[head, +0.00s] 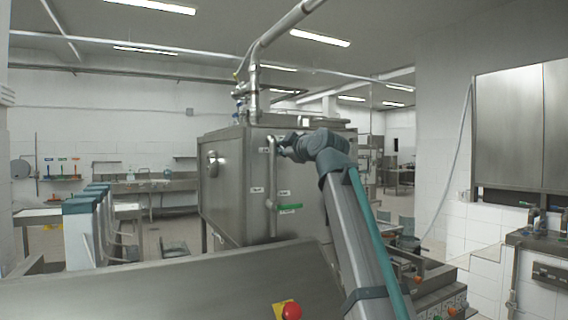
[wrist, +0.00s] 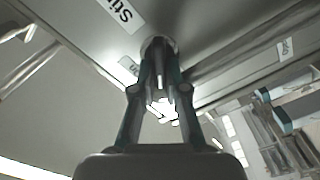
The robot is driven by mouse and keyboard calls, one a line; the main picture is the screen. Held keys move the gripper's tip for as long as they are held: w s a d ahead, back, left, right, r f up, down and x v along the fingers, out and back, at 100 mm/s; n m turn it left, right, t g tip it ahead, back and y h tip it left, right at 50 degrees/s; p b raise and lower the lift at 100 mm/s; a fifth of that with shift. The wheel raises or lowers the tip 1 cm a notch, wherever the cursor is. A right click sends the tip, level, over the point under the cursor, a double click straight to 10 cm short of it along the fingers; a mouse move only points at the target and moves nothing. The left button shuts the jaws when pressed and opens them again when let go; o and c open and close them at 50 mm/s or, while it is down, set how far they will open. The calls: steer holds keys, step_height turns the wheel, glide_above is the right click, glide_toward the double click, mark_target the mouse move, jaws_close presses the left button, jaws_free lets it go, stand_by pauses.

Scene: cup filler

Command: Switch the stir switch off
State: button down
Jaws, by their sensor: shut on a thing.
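The stir switch (wrist: 157,43) is a small round metal knob on the steel panel, seen in the wrist view beside a label (wrist: 119,14) whose visible letters read "Sti". My gripper (wrist: 160,66) is shut on the knob, with its two teal-edged fingers meeting at it. In the head view my gripper (head: 284,150) is at the upper front face of the large steel tank (head: 228,190), and the knob is hidden there behind it. A second small label (wrist: 128,66), partly covered by the finger, sits near the knob. I cannot tell which way the switch is set.
A vertical pipe (head: 271,175) runs down the tank face just left of my gripper, with a green-handled valve (head: 290,207) lower down. A steel housing with a red emergency button (head: 291,311) stands in front. Another label (wrist: 285,47) shows at right in the wrist view.

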steer(key=shift+s+a+f+n+b, duration=0.1)
steer(key=shift+f+n+b, duration=0.1)
steer(key=shift+n+b, duration=1.5)
steer(key=shift+f+n+b, duration=0.2)
steer(key=shift+n+b, duration=1.2)
steer(key=shift+n, duration=0.6)
steer(key=c, duration=1.2)
jaws_free()
steer(key=shift+r+p, duration=0.15)
steer(key=shift+p, duration=0.15)
